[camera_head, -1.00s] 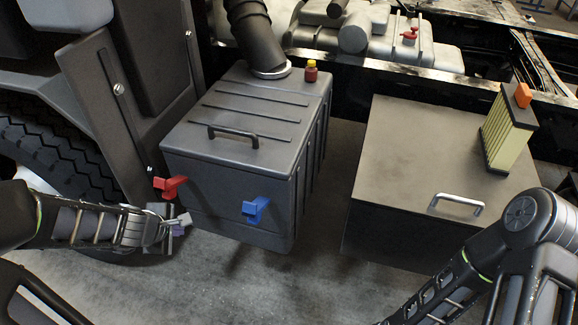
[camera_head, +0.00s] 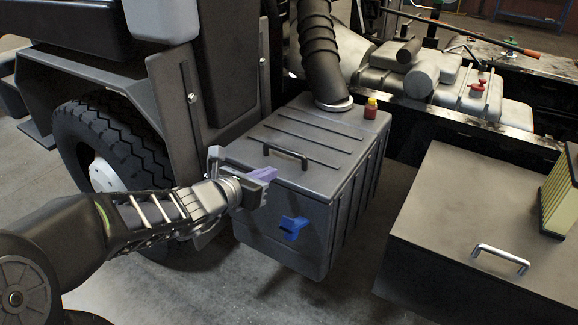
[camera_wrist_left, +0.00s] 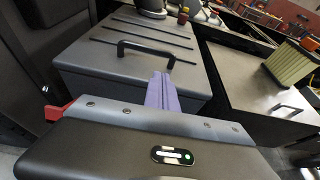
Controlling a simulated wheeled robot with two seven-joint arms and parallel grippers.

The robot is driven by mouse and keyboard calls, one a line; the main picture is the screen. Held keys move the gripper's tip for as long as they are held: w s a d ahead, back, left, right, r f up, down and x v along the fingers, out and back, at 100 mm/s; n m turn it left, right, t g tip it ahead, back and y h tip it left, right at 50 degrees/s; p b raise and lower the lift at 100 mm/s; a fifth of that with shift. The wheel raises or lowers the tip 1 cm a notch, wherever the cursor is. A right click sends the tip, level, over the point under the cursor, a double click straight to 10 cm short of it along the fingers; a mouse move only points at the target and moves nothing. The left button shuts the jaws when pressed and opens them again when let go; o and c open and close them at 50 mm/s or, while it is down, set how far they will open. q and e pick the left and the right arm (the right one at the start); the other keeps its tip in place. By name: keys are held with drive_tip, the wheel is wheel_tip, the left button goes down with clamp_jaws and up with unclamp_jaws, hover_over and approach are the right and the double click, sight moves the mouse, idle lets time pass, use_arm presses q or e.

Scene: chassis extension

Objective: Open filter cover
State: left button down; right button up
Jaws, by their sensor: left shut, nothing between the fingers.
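The dark grey filter box (camera_head: 345,165) stands beside the wheel, its ribbed cover (camera_head: 312,132) lying closed on top. A black handle (camera_head: 285,153) is on the cover; it also shows in the left wrist view (camera_wrist_left: 146,50). A blue latch (camera_head: 293,227) is on the front face. A red latch (camera_wrist_left: 56,112) shows partly at the left of the wrist view; my gripper hides it in the head view. My left gripper (camera_head: 264,173) is shut and empty, its purple fingers in front of the cover's front-left part, below the handle. Contact cannot be told. My right gripper is out of view.
A black hose (camera_head: 312,60) and a red bottle with a yellow cap (camera_head: 370,108) are at the box's back. A dark box (camera_head: 480,215) with a metal handle stands at right, with a yellowish filter (camera_head: 560,195) on it. The wheel (camera_head: 110,150) is at left.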

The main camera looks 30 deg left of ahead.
sight(288, 173)
use_arm(q)
drive_tip(key=b+x, duration=0.1)
drive_tip(key=x, duration=0.8)
drive_tip(key=shift+w+f, duration=0.1)
drive_tip(key=shift+w, duration=0.15)
